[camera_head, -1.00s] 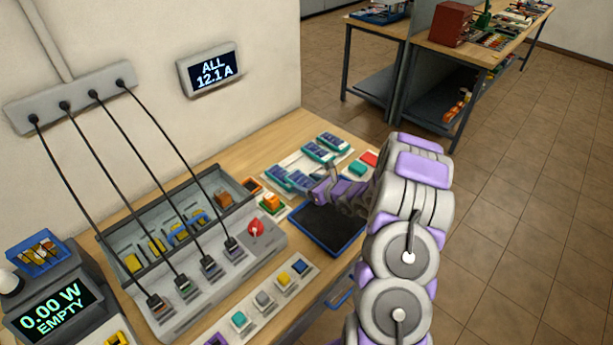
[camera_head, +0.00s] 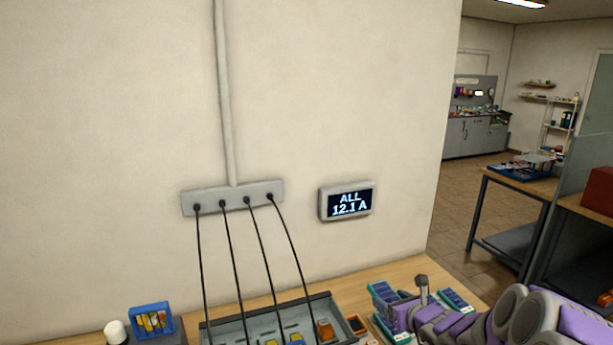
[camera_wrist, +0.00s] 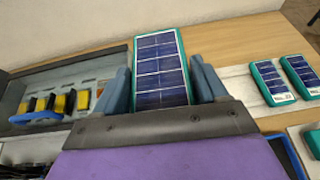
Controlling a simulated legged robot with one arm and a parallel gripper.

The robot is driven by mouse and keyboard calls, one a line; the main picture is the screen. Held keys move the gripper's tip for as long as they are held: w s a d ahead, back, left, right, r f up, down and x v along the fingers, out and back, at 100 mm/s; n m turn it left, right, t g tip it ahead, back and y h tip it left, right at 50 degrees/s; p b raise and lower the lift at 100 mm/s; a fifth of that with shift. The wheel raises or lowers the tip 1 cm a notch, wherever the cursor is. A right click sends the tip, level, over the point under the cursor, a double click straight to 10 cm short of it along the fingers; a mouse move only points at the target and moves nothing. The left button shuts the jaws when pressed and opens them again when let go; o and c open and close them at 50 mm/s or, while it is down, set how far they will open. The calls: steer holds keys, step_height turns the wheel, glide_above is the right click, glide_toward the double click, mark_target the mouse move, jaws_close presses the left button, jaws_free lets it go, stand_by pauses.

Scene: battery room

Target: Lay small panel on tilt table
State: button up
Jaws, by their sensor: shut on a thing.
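A small solar panel (camera_wrist: 160,68) with dark blue cells and a teal frame stands between the fingers of my gripper (camera_wrist: 163,80) in the wrist view. My gripper is shut on it, one blue-grey finger at each long side. In the head view my gripper (camera_head: 405,312) is low in the picture over the bench, among teal-framed panels. Which of these it holds is hard to tell there. I cannot make out the tilt table in either current view.
Two more teal panels (camera_wrist: 271,84) lie on a pale board to the right on the wooden bench (camera_wrist: 225,42). A grey trough with yellow parts (camera_wrist: 60,103) is at the left. Black cables (camera_head: 236,270) hang from a wall strip. The wall display (camera_head: 347,202) reads ALL 12.1 A.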

steer(key=s+a+r, duration=0.4)
steer(key=a+r, duration=0.5)
steer(key=r, duration=0.2)
steer(key=w+d+f, duration=0.1)
steer(key=d+f, duration=0.2)
steer(key=f, duration=0.1)
steer(key=w+d+f, duration=0.1)
steer(key=d+f, duration=0.3)
steer(key=w+d+f, duration=0.2)
steer(key=d+f, duration=0.1)
steer(key=f, duration=0.1)
steer(key=shift+d+f, duration=0.15)
steer(key=shift+f, duration=0.25)
steer(key=d+f, duration=0.2)
steer(key=f, duration=0.2)
steer(key=s+d+f, duration=0.1)
steer(key=d+f, duration=0.2)
steer(key=f, duration=0.1)
steer(key=s+d+f, duration=0.1)
steer(key=d+f, duration=0.1)
steer(key=f, duration=0.3)
steer(key=shift+s+d+f, duration=0.1)
steer(key=shift+s+d, duration=0.05)
steer(key=shift+d, duration=0.15)
steer(key=shift+s+d+f, duration=0.2)
steer(key=shift+s+f, duration=0.05)
steer(key=shift+f, duration=0.25)
